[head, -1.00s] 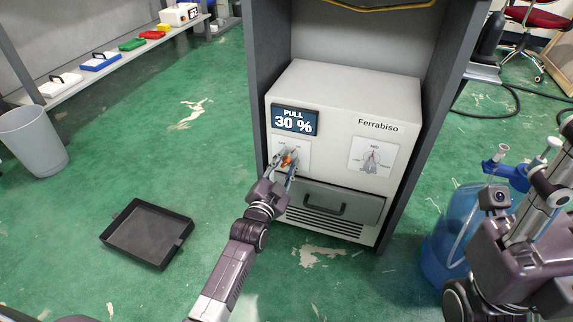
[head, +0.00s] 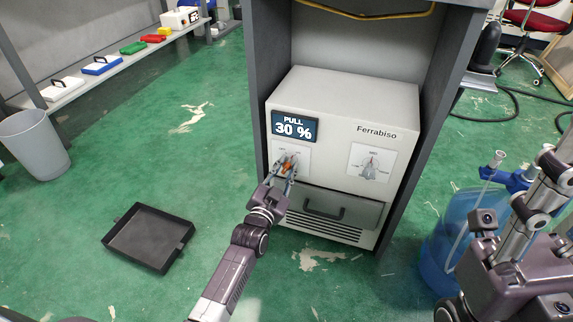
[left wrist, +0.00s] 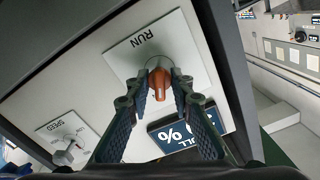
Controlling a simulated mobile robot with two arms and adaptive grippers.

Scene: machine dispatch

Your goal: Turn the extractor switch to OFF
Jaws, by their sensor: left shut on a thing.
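The extractor is a pale grey Ferrabiso box (head: 345,105) in a dark open-fronted cabinet. Its display (head: 295,127) reads "PULL 30 %". An orange switch (left wrist: 158,80) sits on a white plate marked RUN in the left wrist view; its handle points away from that word. The OFF mark cannot be made out. My left gripper (head: 287,167) is at this switch, its two fingers shut on the orange handle from both sides. In the head view the fingers partly hide the switch. My right arm shows at the right edge, but its fingers do not show.
A grey SPEED knob (head: 370,165) is on the box's right plate. A drawer with a dark handle (head: 325,210) lies just below the switch. A black tray (head: 148,238) lies on the floor at left. A blue container (head: 452,235) stands at right.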

